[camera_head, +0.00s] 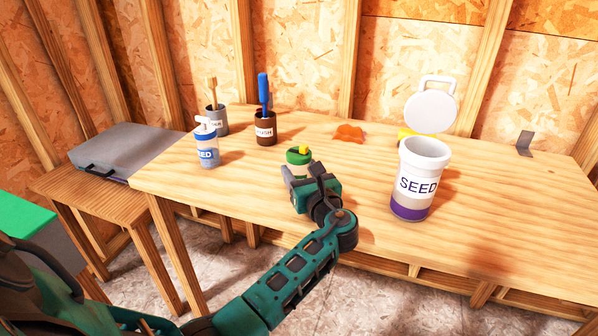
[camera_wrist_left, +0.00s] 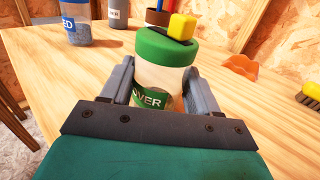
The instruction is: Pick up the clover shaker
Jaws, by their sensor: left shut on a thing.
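My right gripper is not in view.
A white and purple seed tub (camera_head: 419,180) with its lid raised stands to the right. A blue seed bottle (camera_head: 207,146), a grey pot (camera_head: 217,118) and a brown pot (camera_head: 265,128) stand at left. An orange piece (camera_head: 349,133) lies behind. The front right bench is clear.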

